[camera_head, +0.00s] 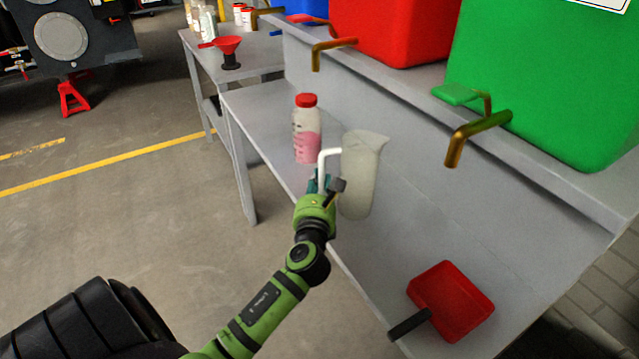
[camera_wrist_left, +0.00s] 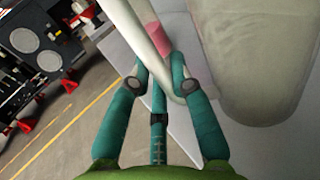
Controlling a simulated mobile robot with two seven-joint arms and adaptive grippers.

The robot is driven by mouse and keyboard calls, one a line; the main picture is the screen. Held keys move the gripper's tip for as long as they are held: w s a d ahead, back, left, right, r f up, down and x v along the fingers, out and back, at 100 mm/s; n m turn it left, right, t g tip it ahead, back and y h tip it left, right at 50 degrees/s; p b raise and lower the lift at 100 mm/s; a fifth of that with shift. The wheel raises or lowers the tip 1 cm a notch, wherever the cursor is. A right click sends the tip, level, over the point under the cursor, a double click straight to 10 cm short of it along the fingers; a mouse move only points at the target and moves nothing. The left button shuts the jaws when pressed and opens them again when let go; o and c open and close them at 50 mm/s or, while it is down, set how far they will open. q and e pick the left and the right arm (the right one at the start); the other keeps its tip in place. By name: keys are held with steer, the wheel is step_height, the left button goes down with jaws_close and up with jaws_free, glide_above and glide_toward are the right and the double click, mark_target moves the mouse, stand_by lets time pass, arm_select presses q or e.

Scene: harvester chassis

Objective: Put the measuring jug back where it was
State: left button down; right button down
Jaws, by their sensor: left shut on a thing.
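The measuring jug (camera_head: 361,175) is a translucent, pale container with a white handle (camera_head: 324,160). My left gripper (camera_head: 322,184) is shut on the handle, on the left side of the jug. In the left wrist view, the teal fingers of my left gripper (camera_wrist_left: 160,82) close around the white handle, and the jug body (camera_wrist_left: 250,60) fills the upper right. The jug is roughly upright, over the grey bench (camera_head: 400,255). I cannot tell whether its base touches the bench. My right gripper is not in view.
A red-capped bottle with pink liquid (camera_head: 307,130) stands just behind and left of the jug. A red scoop (camera_head: 450,300) lies at the near end. Brass taps (camera_head: 476,138) jut out from the red (camera_head: 395,30) and green (camera_head: 550,80) tanks. The bench between jug and scoop is clear.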

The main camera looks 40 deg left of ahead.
arm_select(q)
steer(key=shift+f, duration=0.1)
steer(key=c, duration=1.2)
jaws_free()
steer(key=shift+o, duration=0.4)
steer(key=shift+r, duration=0.25)
steer(key=b+v, duration=0.1)
steer(key=v, duration=1.1)
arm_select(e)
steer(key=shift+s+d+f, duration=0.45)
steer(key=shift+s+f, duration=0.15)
arm_select(q)
steer(key=shift+f, duration=0.15)
